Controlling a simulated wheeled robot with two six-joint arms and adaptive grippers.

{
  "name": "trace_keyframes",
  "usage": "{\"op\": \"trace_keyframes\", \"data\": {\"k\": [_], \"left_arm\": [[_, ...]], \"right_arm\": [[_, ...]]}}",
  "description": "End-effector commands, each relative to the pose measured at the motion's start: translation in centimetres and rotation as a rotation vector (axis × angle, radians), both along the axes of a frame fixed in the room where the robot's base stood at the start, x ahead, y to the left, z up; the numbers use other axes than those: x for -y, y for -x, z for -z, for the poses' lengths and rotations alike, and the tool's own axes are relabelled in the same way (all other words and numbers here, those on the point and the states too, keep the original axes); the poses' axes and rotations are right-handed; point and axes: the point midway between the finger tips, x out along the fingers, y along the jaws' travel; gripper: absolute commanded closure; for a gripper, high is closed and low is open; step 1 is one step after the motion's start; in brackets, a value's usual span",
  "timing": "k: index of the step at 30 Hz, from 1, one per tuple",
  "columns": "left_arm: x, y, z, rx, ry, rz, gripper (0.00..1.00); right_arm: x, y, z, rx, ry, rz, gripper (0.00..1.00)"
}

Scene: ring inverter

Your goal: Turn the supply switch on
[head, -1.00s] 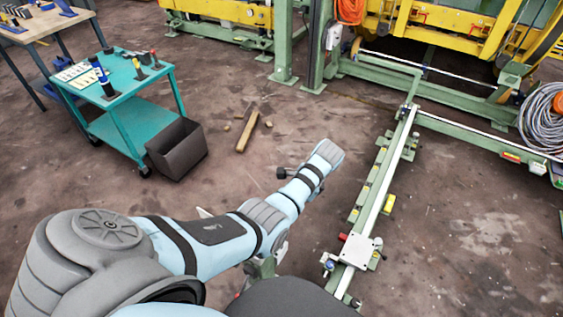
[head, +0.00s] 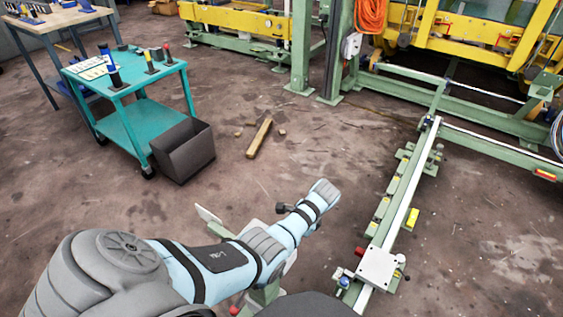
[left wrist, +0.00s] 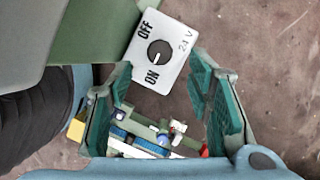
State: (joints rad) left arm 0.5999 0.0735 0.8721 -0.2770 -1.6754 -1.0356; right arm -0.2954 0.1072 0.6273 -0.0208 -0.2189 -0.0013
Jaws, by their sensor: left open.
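The supply switch (left wrist: 158,52) is a white plate marked OFF, ON and 24 V with a round dark knob (left wrist: 159,54) in its middle. It shows at the top centre of the left wrist view, tilted, beside a green housing. I cannot tell for sure which mark the knob points to. My left gripper (left wrist: 168,98) is open, its green-padded fingers spread and empty. In that picture the plate lies above and between them, with no contact visible. In the head view my left arm hides the gripper and most of the switch stand. My right gripper is not in view.
A green rail (head: 405,190) with a white plate carriage (head: 378,268) runs along the floor right of my arm. A teal cart (head: 130,85) and a dark bin (head: 183,150) stand at left.

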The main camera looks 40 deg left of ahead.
Motion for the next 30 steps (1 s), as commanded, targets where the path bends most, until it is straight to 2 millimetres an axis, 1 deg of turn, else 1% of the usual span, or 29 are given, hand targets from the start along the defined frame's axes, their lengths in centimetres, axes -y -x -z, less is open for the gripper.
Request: {"op": "trace_keyframes", "data": {"k": [1,3,6,9,15,16,17,24,25,30], "left_arm": [[-0.4,0.3,1.9,-0.004,0.0,0.0,0.54],[-0.9,0.7,3.2,-0.003,0.001,0.0,0.54],[-1.4,0.9,4.4,0.0,0.0,0.0,0.54],[-1.5,1.1,4.8,-0.001,0.001,0.001,0.54],[-1.6,1.1,4.6,-0.001,0.002,0.001,0.54],[-1.6,1.1,4.6,-0.001,0.002,0.001,0.55],[-1.6,1.1,4.6,-0.001,0.002,0.001,0.6],[-1.5,1.1,4.6,-0.001,0.002,0.001,0.98],[-1.5,1.1,4.6,-0.001,0.002,0.001,1.0],[-1.5,1.1,4.7,-0.001,0.002,-0.006,1.0]], "right_arm": [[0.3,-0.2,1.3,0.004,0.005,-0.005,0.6],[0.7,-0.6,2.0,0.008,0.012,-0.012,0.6],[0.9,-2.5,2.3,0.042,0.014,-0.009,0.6],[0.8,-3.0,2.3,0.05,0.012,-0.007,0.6],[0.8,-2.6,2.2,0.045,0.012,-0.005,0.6],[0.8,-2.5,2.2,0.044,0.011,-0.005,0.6],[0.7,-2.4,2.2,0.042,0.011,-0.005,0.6],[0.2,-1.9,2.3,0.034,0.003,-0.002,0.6],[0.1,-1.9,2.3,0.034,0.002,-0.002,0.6],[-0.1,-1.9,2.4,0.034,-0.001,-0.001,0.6]]}}
